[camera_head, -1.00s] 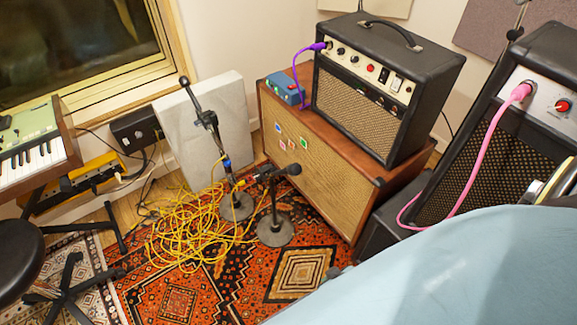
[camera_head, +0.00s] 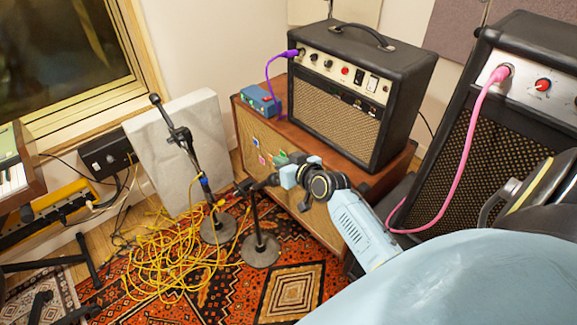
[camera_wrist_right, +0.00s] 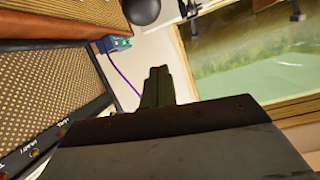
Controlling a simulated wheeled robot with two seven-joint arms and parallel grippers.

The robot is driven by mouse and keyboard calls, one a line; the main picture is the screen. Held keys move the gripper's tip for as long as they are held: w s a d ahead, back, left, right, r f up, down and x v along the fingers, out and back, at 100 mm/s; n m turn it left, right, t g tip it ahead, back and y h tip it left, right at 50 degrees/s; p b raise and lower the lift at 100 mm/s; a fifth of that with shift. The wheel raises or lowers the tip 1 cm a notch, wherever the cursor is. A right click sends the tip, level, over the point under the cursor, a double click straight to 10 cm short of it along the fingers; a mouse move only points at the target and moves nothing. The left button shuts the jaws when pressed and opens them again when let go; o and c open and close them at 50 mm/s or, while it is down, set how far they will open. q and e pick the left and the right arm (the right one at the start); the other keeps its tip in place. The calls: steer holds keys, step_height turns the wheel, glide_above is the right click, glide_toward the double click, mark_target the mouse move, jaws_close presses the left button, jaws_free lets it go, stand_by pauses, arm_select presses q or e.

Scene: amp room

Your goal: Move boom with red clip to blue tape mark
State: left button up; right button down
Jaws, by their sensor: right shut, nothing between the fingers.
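A taller microphone stand (camera_head: 196,168) carries a tilted boom (camera_head: 165,120), with a small blue band (camera_head: 204,183) on its pole. A shorter stand (camera_head: 257,222) beside it carries a short boom (camera_head: 252,185). My right gripper (camera_head: 285,160) is just right of the short boom's end, in front of the wooden cabinet, and partly hides that end. In the right wrist view its fingers (camera_wrist_right: 157,87) are together and empty; contact with the boom cannot be told. My left gripper is not in view.
A black amp (camera_head: 362,90) and a blue pedal (camera_head: 261,100) sit on the wooden cabinet (camera_head: 340,222). Yellow cables (camera_head: 165,250) tangle around the stand bases on the rug. A pink-cabled amp (camera_head: 520,110) stands right. A grey panel (camera_head: 205,120) leans behind the stands.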

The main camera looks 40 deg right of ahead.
steer(key=x, duration=0.2)
steer(key=b+x, duration=0.1)
steer(key=x, duration=0.1)
steer(key=shift+w+f, duration=0.15)
steer(key=shift+f, duration=0.3)
steer(key=shift+s+a+f, duration=0.2)
steer(key=shift+s+f, duration=0.6)
steer(key=shift+s, duration=0.05)
steer(key=shift+s+a+f, duration=0.1)
steer(key=shift+s+f, duration=0.25)
steer(key=shift+f, duration=0.05)
arm_select(q)
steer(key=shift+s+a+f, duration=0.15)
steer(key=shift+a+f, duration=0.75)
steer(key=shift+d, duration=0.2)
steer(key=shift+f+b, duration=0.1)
steer(key=shift+b, duration=0.2)
